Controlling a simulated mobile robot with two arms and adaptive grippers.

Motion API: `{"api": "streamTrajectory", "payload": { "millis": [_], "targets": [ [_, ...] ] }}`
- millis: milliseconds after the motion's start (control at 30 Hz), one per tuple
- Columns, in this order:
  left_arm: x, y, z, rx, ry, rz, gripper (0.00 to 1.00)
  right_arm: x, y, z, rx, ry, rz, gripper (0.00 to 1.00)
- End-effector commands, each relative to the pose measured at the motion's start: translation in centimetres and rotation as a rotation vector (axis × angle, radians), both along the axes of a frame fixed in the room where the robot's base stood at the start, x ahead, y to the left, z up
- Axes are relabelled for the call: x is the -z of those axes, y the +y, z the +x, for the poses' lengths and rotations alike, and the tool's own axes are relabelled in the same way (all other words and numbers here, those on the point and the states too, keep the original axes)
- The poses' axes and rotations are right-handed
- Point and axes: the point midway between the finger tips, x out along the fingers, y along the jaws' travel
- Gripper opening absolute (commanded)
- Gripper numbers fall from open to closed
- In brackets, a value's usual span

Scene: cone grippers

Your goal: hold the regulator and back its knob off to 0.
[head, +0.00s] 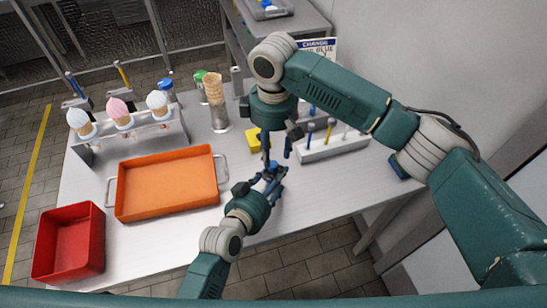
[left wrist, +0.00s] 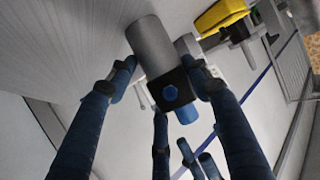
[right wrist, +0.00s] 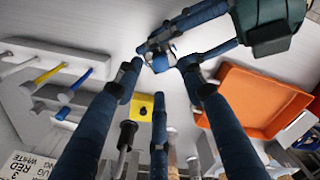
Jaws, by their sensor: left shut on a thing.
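The regulator is a small piece with a grey cylinder, a dark block and blue parts (left wrist: 150,46). My left gripper (left wrist: 168,75) is shut on it, with a finger on each side, and holds it above the front of the table. In the head view my left gripper (head: 268,178) largely hides it. A blue hexagonal face (left wrist: 171,92) shows on the dark block; I cannot read any scale. My right gripper (head: 277,158) is just above the regulator, pointing down, fingers apart. In the right wrist view the regulator (right wrist: 160,62) lies beyond its spread fingertips (right wrist: 158,75).
A yellow block (head: 254,140) stands close behind the grippers. A white rack with tools (head: 335,148) is to the right. An orange tray (head: 165,185), a red bin (head: 70,243) and a cone stand (head: 130,130) fill the left. A cone stack (head: 214,90) stands behind.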

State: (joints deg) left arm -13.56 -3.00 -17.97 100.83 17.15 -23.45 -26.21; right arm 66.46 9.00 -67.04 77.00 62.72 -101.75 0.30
Motion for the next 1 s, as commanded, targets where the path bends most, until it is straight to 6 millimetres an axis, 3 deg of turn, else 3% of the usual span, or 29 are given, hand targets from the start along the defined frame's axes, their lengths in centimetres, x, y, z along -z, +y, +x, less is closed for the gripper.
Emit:
{"api": "streamTrajectory", "payload": {
  "millis": [200, 400, 833, 1000],
  "targets": [
    [0.2, 0.0, -0.1, 0.000, 0.004, 0.003, 0.16, -4.7, 0.1, 0.0, -0.002, -0.002, 0.002, 0.40],
    [0.2, 0.0, -0.1, 0.000, 0.004, 0.003, 0.16, -7.0, 0.0, 0.0, -0.001, -0.001, 0.002, 0.40],
    [0.2, 0.0, -0.1, 0.000, 0.004, 0.003, 0.16, -7.4, 0.0, 0.0, -0.006, 0.000, 0.000, 0.40],
    [0.2, 0.0, -0.1, 0.000, 0.004, 0.003, 0.16, -7.5, 0.0, 0.0, -0.130, -0.001, 0.001, 0.40]
  ]
}}
